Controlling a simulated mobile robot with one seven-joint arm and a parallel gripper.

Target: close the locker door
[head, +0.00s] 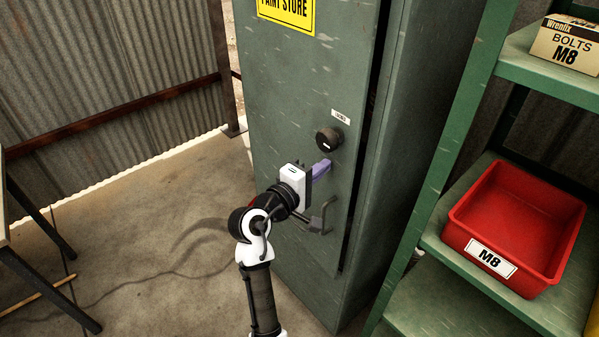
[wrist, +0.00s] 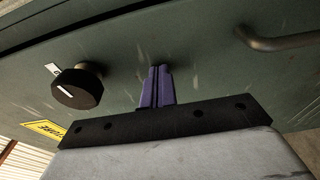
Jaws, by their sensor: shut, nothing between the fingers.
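The green locker door (head: 290,90) fills the middle of the head view, with a dark round knob (head: 328,139) and a bent metal handle (head: 318,218) near its right edge. A narrow dark gap (head: 362,165) runs between that edge and the locker body (head: 405,120). My gripper (head: 326,166) is shut and empty, its purple fingers at the door face between knob and handle. In the wrist view the fingertips (wrist: 160,70) point at the green door face (wrist: 205,80), with the knob (wrist: 77,88) left and the handle (wrist: 280,40) right. I cannot tell whether they touch it.
A green shelf (head: 440,185) stands close to the locker's right, holding a red M8 bin (head: 515,225) and a bolts box (head: 565,45). A table (head: 25,225) stands at the far left. The concrete floor (head: 150,230) between is clear.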

